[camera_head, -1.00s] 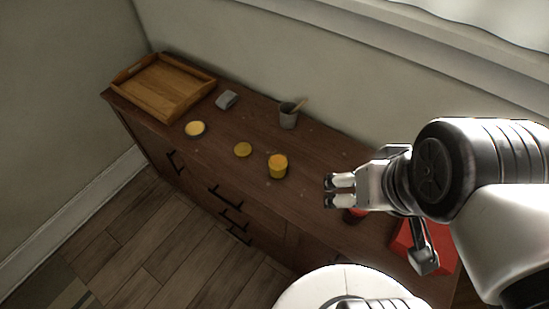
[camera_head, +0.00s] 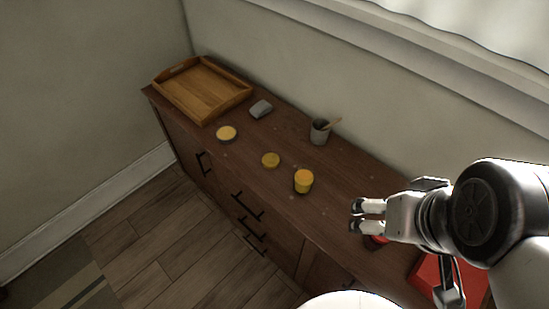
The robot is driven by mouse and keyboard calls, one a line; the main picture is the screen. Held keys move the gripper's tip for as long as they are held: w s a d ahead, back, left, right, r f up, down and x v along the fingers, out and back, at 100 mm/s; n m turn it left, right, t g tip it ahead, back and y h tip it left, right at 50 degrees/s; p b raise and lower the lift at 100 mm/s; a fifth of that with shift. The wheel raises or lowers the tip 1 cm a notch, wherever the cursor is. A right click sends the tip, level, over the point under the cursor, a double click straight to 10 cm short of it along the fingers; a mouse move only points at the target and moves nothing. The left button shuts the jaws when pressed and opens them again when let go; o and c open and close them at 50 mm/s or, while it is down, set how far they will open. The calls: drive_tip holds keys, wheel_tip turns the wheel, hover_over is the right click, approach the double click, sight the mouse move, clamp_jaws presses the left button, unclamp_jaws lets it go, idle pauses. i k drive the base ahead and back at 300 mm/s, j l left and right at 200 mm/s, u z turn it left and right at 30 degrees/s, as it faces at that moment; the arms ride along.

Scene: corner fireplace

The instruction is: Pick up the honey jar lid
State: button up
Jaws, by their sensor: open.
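A yellow honey jar (camera_head: 303,182) stands upright on the dark wooden cabinet top. A flat, round yellow disc (camera_head: 270,160), which looks like the honey jar lid, lies just left of it and apart from it. A second pale yellow round thing (camera_head: 226,134) with a darker rim lies farther left; I cannot tell exactly what it is. My gripper (camera_head: 357,217) is open and empty, to the right of the jar, its fingers pointing left. It is apart from the jar and the disc.
A wooden tray (camera_head: 163,85) sits at the cabinet's far left end. A small grey object (camera_head: 261,109) and a grey cup (camera_head: 319,133) with a wooden stick stand along the wall side. A red object (camera_head: 437,278) lies below my arm. Black drawer handles project from the front.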

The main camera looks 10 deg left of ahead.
sight(270, 160)
drive_tip(key=i+j+z, duration=0.1)
drive_tip(key=j, duration=0.4)
drive_tip(key=i+j+z, duration=0.15)
drive_tip(key=j, duration=0.35)
drive_tip(key=i+j+z, duration=0.1)
drive_tip(key=i+j, duration=0.15)
drive_tip(key=j, duration=0.3)
drive_tip(key=i+j+z, duration=0.15)
drive_tip(key=j, duration=0.35)
drive_tip(key=j+z, duration=0.1)
drive_tip(key=j, duration=0.45)
